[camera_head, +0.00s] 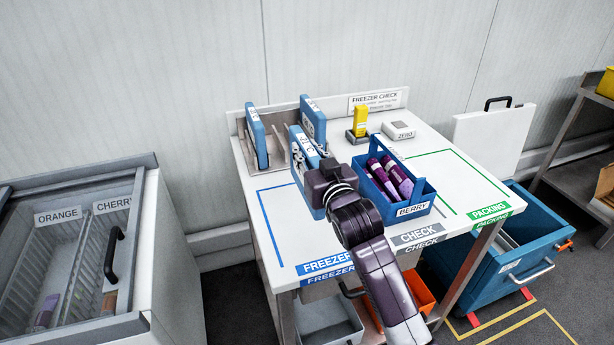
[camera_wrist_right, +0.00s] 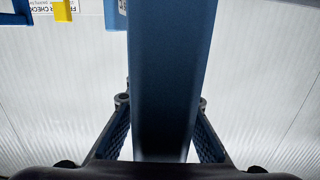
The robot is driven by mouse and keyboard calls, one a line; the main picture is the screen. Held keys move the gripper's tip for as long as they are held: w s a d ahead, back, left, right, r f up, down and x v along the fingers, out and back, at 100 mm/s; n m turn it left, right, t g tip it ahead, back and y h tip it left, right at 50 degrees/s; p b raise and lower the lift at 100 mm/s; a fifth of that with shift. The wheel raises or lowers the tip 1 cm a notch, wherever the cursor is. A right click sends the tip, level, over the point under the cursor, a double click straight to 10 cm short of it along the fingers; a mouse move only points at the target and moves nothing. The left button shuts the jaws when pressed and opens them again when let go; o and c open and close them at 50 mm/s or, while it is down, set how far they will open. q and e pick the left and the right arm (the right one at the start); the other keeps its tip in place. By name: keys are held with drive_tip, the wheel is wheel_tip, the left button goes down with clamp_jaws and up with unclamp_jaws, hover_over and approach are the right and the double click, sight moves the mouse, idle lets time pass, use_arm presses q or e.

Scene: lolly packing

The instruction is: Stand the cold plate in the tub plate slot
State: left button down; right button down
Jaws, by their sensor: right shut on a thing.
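My right gripper (camera_head: 302,158) is shut on a blue cold plate (camera_head: 307,149), which stands on edge with a white label at its top. In the right wrist view the plate (camera_wrist_right: 165,85) runs between the two fingers (camera_wrist_right: 163,135). It is at the front of the steel rack (camera_head: 276,151) on the table's left; I cannot tell whether it touches the rack. The blue tub (camera_head: 541,243) stands on the floor right of the table, its white lid (camera_head: 493,140) raised behind it. The tub's inside is mostly hidden and I cannot make out the plate slot. My left gripper is not in view.
Two more blue plates (camera_head: 257,138) (camera_head: 314,119) stand in the rack. A blue BERRY box (camera_head: 414,209) with purple lollies is right of my arm. A yellow device (camera_head: 361,121) and a ZERO block (camera_head: 399,131) are behind it.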

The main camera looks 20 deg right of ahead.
drive_tip(key=shift+f, duration=3.7)
drive_tip(key=c, duration=2.1)
unclamp_jaws()
drive_tip(key=shift+f, duration=0.25)
drive_tip(key=o, duration=0.4)
drive_tip(key=shift+r, duration=0.1)
